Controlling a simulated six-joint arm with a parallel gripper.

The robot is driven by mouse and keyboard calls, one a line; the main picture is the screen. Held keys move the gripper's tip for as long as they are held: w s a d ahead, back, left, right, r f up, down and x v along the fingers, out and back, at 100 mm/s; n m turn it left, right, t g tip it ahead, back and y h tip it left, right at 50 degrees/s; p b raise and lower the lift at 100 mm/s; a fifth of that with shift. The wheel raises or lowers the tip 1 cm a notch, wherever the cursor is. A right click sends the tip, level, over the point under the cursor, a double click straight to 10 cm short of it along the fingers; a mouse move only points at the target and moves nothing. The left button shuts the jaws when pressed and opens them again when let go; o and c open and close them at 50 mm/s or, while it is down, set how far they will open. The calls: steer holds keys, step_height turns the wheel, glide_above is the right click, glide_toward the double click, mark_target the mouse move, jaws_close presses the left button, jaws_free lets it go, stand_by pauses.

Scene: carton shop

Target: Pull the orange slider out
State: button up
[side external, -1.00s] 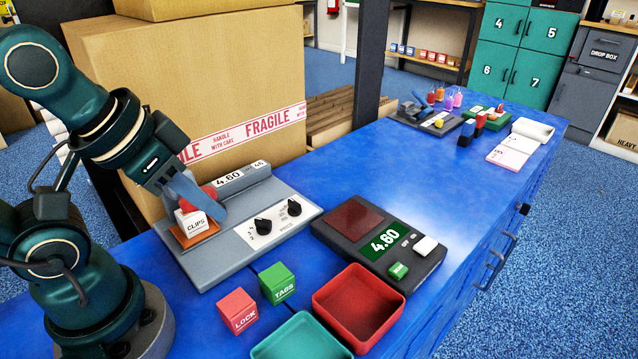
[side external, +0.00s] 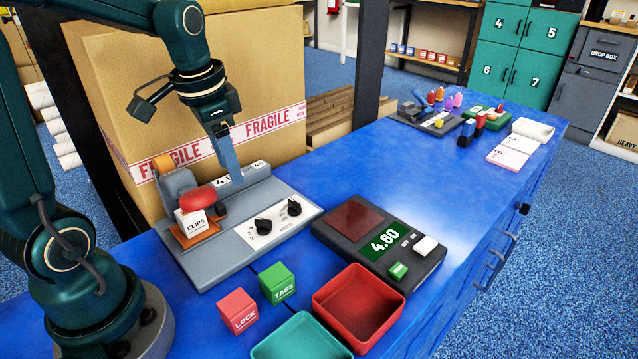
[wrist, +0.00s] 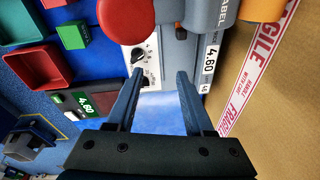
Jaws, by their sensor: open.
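An orange plate (side external: 196,240) lies in the grey machine's base (side external: 215,270), under a white CLIPS block (side external: 191,224). A second orange part (side external: 170,201) stands upright behind the red knob (side external: 199,200). It also shows as an orange piece in the wrist view (wrist: 263,10). I cannot tell which orange part is the slider. My gripper (side external: 233,180) is open and points down near the raised back of the machine, right of the red knob. In the wrist view my gripper (wrist: 157,78) has nothing between its fingers. The knob (wrist: 126,17) is beyond them.
A carton (side external: 190,100) stands close behind the machine. To the right is a dark scale (side external: 408,270) reading 4.60. In front are a green TAGS cube (side external: 277,283), a pink LOCK cube (side external: 237,311), a red tray (side external: 384,345) and a teal tray (side external: 310,345).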

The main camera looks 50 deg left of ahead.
steer(key=n+g, duration=0.2)
glide_above(219, 205)
steer(key=shift+h, duration=0.4)
step_height(219, 205, down, 5)
steer(key=shift+w, duration=0.1)
steer(key=shift+a+f, duration=0.1)
steer(key=shift+f, duration=2.45)
jaws_close()
